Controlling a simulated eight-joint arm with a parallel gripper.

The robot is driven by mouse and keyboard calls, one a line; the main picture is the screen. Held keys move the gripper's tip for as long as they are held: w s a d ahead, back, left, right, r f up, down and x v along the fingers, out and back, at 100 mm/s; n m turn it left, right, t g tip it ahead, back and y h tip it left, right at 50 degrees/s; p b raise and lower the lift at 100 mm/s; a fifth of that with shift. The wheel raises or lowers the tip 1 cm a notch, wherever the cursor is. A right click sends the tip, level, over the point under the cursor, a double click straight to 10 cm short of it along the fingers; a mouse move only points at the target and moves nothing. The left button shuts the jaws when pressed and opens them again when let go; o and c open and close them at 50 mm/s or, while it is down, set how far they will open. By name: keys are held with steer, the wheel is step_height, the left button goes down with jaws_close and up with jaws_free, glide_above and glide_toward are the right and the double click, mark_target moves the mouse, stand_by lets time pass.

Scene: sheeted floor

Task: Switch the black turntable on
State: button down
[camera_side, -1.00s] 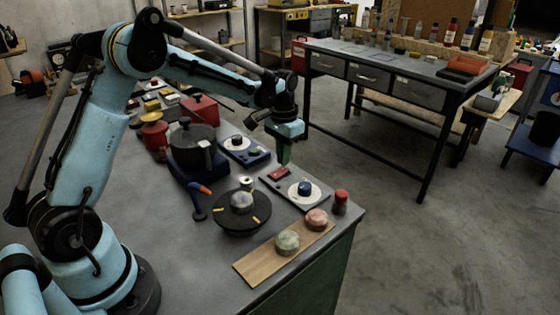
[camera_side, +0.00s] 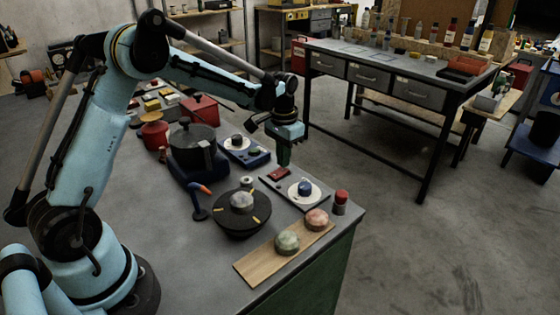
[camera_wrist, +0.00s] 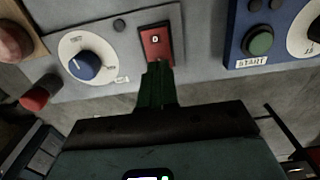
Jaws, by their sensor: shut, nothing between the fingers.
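The black turntable (camera_side: 241,217) stands on the bench with a pale round piece on its middle. Beside it, to the right, lies a grey control panel (camera_side: 297,189) with a red rocker switch (camera_side: 280,174) and a white dial with a blue knob (camera_side: 305,188). In the wrist view the red switch (camera_wrist: 156,46) shows a "0" mark on its face. My gripper (camera_side: 284,164) is shut and empty, pointing down close to the red switch. In the wrist view its green fingers (camera_wrist: 157,68) overlap the switch's near end; I cannot tell whether they touch it.
A blue panel (camera_side: 245,151) with a dial and a START button (camera_wrist: 261,42) is nearby. A black pot (camera_side: 192,145) on a blue base stands further back. A red-topped cylinder (camera_side: 340,202) and a wooden board (camera_side: 270,262) with two round stones are near the bench edge.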

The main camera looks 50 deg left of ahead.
mark_target(283, 170)
steer(key=shift+f, duration=0.65)
stand_by(0.3)
steer(key=shift+r, duration=3.5)
steer(key=s+d+r+t, duration=0.3)
steer(key=s+d+r, duration=0.2)
steer(key=s+r, duration=0.3)
steer(key=s+d+f+t, duration=0.3)
steer(key=s+t, duration=0.1)
steer(key=s, duration=0.6)
steer(key=shift+f, duration=0.15)
